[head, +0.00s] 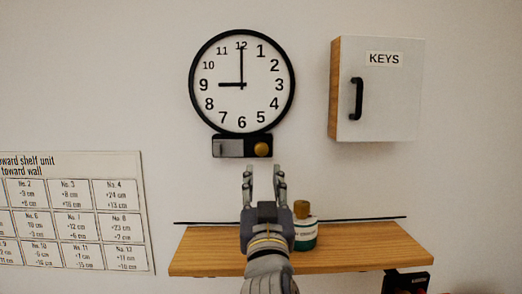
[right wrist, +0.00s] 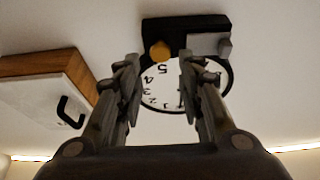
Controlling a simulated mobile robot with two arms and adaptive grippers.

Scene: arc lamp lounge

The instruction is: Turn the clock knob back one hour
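The round wall clock (head: 225,105) has a black rim and a white face, and its hands read nine o'clock. Below it sits a dark box (head: 222,147) with a grey plate on the left and a round brass knob (head: 262,149) on the right. My right gripper (head: 264,172) is open and empty just below the box, fingers pointing up, apart from the knob. In the right wrist view the knob (right wrist: 160,50) shows upside down beyond the open fingers (right wrist: 158,62), nearer the left one, with part of the clock face (right wrist: 165,88) between them. My left gripper is not in view.
A wooden shelf (head: 210,255) lies under the clock, with a brass-capped bottle (head: 304,232) beside my right gripper. A white-doored key cabinet (head: 385,100) with a black handle hangs at right. A printed chart (head: 75,212) is at left.

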